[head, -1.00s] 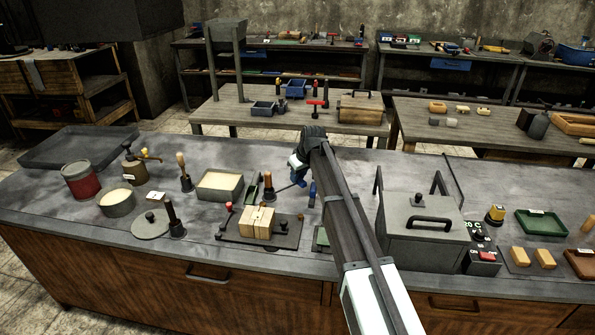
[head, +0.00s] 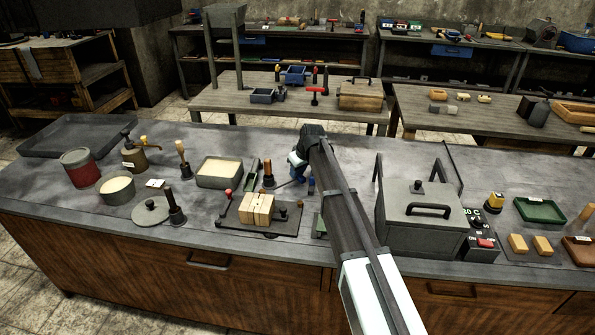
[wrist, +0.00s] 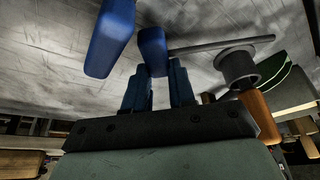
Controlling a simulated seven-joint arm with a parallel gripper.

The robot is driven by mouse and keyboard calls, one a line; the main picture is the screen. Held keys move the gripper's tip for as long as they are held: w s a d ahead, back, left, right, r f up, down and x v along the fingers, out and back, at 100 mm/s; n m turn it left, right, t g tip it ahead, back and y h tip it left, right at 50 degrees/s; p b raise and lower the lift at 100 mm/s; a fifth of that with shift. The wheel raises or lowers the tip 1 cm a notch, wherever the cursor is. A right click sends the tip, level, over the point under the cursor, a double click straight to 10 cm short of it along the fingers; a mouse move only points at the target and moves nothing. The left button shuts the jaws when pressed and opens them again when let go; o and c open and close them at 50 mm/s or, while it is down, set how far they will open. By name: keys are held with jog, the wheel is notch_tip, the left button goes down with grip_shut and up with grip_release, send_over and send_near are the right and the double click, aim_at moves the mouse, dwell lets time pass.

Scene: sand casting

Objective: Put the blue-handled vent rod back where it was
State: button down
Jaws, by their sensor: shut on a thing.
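My gripper (wrist: 157,85) is shut on the blue handle of the vent rod (wrist: 152,50); its thin grey rod (wrist: 215,43) points right in the wrist view, roughly level. In the head view my gripper (head: 300,175) is above the middle of the grey bench, and the rod shows as a thin line leftward. A second blue piece (wrist: 108,35) is beside the held handle; it also shows in the head view (head: 311,186). A dark grey cup-shaped holder (wrist: 238,66) with a wooden handle (wrist: 262,110) is close to the rod; whether they touch is unclear.
A sand-filled box (head: 220,171) and a green tool (head: 251,172) are to the left. A large grey lidded box (head: 422,215) stands to the right. My arm hides part of the bench.

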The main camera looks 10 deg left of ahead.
jog(key=shift+f, duration=0.55)
jog(key=c, duration=0.9)
grip_release()
jog(key=shift+o, duration=0.2)
jog(key=shift+r, duration=0.1)
